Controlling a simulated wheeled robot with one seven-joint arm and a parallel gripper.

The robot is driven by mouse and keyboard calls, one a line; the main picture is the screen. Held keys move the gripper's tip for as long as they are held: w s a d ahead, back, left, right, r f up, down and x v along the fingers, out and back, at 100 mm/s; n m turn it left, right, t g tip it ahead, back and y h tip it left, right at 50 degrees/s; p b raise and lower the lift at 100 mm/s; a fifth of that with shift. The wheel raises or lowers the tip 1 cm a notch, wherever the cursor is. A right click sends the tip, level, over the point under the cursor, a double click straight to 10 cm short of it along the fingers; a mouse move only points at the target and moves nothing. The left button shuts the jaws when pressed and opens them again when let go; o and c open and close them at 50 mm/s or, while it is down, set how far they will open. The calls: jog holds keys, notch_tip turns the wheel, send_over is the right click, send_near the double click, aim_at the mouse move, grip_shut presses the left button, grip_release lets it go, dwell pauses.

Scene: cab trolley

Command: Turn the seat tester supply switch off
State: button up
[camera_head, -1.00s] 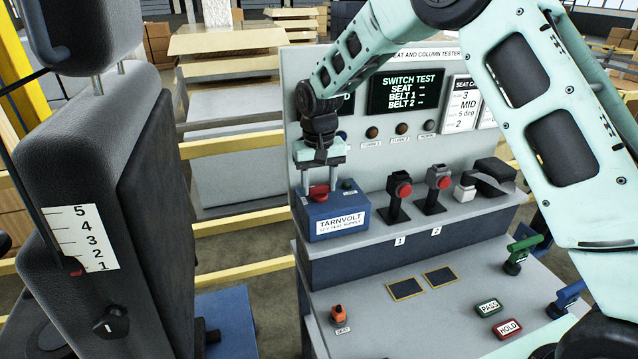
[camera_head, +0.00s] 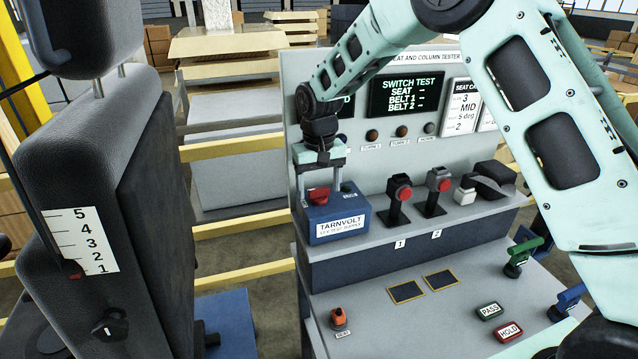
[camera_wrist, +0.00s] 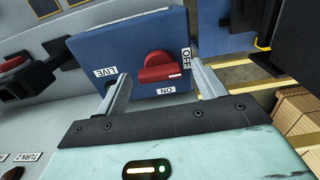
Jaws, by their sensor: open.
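The seat tester supply is a blue box (camera_head: 337,222) labelled TARNVOLT on the left of the tester's ledge. Its red switch knob (camera_head: 318,195) sits on the top. In the wrist view the red knob (camera_wrist: 160,66) lies lengthwise across the picture, its right end near the OFF label (camera_wrist: 187,58). The ON label (camera_wrist: 166,90) is below it and the LIVE label (camera_wrist: 105,72) is to the left. My gripper (camera_head: 320,191) points down over the box. Its fingers, also in the wrist view (camera_wrist: 160,75), are apart on either side of the knob, with gaps. The left finger partly covers the lamp by LIVE.
Two red-button switches (camera_head: 399,192) on black stands are right of the box. The tester panel (camera_head: 350,150) rises close behind my gripper. A car seat (camera_head: 100,190) stands to the left. The lower desk holds PASS (camera_head: 489,310) and HOLD (camera_head: 508,329) buttons.

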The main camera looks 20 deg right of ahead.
aim_at(319, 188)
jog(key=shift+r, duration=0.1)
notch_tip(319, 188, up, 17)
jog(key=b, duration=0.3)
jog(key=shift+b, duration=0.35)
jog(key=shift+r, duration=0.1)
jog(key=s+a+f+n, duration=0.2)
jog(key=s+a+f, duration=0.1)
jog(key=s, duration=0.6)
jog(key=s+a+f+n+y, duration=0.1)
jog(key=s+a+f+n, duration=0.15)
jog(key=s, duration=0.65)
jog(key=s+a+f+n, duration=0.1)
jog(key=s+a+f, duration=0.3)
jog(key=s, duration=0.5)
jog(key=s+d+f+n, duration=0.1)
jog(key=s+f, duration=0.1)
jog(key=s, duration=0.3)
jog(key=s+d+f+n+b, duration=0.1)
jog(key=s+d+f, duration=0.1)
jog(key=s, duration=0.3)
jog(key=shift+s+d+f, duration=0.2)
jog(key=shift+s+f, duration=0.1)
jog(key=shift+s, duration=0.1)
